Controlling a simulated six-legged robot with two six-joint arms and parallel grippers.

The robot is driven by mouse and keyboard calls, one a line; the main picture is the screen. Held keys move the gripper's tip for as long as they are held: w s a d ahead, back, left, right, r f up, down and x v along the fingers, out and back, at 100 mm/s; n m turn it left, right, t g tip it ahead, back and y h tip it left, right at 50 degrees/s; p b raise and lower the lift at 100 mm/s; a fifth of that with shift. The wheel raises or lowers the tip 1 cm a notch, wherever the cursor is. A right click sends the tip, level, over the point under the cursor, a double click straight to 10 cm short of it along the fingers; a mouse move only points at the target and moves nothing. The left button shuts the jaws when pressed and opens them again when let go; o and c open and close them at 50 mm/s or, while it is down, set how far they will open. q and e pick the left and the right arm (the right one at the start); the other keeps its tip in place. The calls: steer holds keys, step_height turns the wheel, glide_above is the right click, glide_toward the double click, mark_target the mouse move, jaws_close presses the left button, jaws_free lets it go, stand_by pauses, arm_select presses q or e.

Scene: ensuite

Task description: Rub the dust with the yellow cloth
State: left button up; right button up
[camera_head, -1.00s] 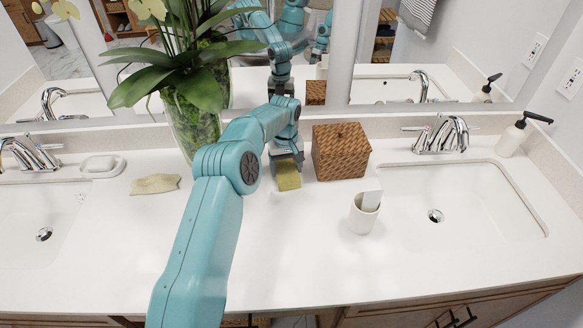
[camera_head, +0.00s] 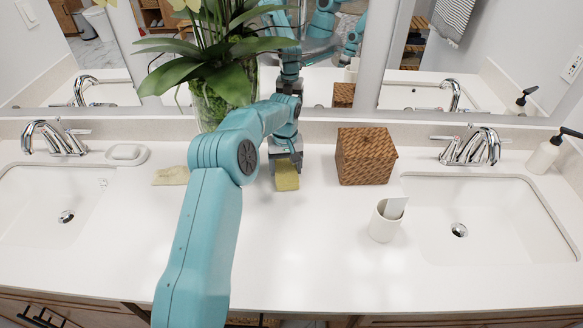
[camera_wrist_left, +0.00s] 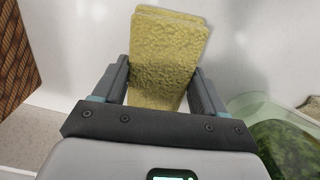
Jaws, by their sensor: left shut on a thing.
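The yellow cloth (camera_head: 287,177) is a small, thick, folded block with a rough surface. My left gripper (camera_head: 286,160) is shut on it at the middle of the counter, between the plant vase and the wicker box. In the left wrist view the cloth (camera_wrist_left: 168,50) sticks out between the two fingers of the left gripper (camera_wrist_left: 163,90). The cloth is at or just above the white counter; I cannot tell if it touches. A flat, pale beige patch (camera_head: 171,176) lies left of my arm; I cannot tell if it is the dust. My right gripper is not in view.
A glass vase (camera_head: 207,108) with a plant stands behind my arm. A wicker box (camera_head: 366,156) and a white cup (camera_head: 385,222) stand to the right. Sinks lie at both sides, with a soap dish (camera_head: 126,154) at left. The front middle counter is clear.

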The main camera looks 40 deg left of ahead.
arm_select(q)
steer(key=shift+r+p, duration=2.2)
steer(key=shift+r, duration=0.85)
step_height(320, 180, up, 3)
steer(key=shift+p, duration=1.15)
